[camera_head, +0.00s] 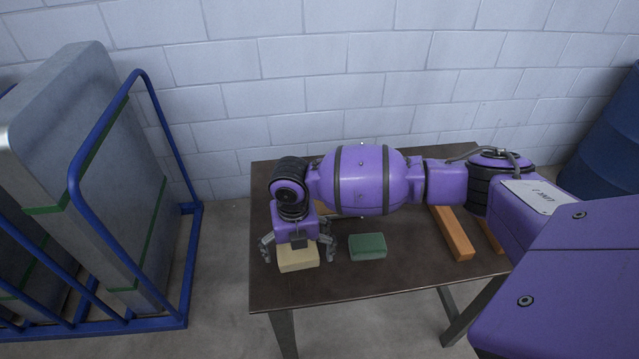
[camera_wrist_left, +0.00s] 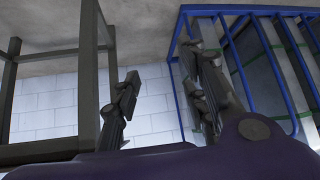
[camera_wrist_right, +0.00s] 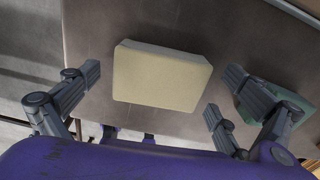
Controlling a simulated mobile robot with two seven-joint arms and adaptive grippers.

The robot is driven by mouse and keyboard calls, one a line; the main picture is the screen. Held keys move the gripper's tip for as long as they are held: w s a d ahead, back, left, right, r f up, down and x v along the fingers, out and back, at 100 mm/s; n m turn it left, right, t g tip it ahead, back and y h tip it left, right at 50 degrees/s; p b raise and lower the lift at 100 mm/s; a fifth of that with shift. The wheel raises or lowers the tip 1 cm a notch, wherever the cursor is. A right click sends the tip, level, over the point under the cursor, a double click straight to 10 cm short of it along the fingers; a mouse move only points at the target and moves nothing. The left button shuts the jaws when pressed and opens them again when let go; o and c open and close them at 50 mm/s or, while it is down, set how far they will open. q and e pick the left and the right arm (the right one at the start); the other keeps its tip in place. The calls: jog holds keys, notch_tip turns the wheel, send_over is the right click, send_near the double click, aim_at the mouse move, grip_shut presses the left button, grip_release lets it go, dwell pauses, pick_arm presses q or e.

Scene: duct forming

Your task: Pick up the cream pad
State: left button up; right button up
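The cream pad (camera_head: 298,258) lies flat near the left end of the dark table. In the right wrist view the cream pad (camera_wrist_right: 161,76) sits between my right gripper's spread fingers, with a gap on each side. My right gripper (camera_head: 297,250) is above the pad, pointing down, open and empty; its fingers also show in the right wrist view (camera_wrist_right: 160,88). My left gripper (camera_wrist_left: 165,100) is open and empty, away from the tabletop, and shows only in the left wrist view.
A green pad (camera_head: 367,247) lies right of the cream pad, close to my right gripper's fingers. Orange-brown bars (camera_head: 453,233) lie farther right on the table (camera_head: 400,276). A blue rack (camera_head: 190,270) with grey panels stands left. A blue drum (camera_head: 610,140) stands back right.

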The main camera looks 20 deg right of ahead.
pick_arm(q)
jog(key=shift+s+f, duration=0.4)
jog(key=shift+s, duration=0.2)
pick_arm(e)
jog(key=shift+w+r, duration=0.1)
jog(key=shift+w, duration=0.05)
jog(key=c, duration=1.1)
jog(key=shift+c, duration=0.2)
jog(key=shift+r, duration=0.5)
notch_tip(320, 180, up, 2)
jog(key=shift+r, duration=0.15)
pick_arm(q)
jog(key=shift+w+r+p, duration=0.1)
jog(key=shift+r+p, duration=0.45)
pick_arm(e)
jog(key=s+d+r, duration=0.1)
jog(key=s+r, duration=0.8)
jog(key=s, duration=0.5)
jog(key=shift+r, duration=0.3)
pick_arm(q)
jog(key=shift+d, duration=0.1)
pick_arm(e)
jog(key=shift+s, duration=0.1)
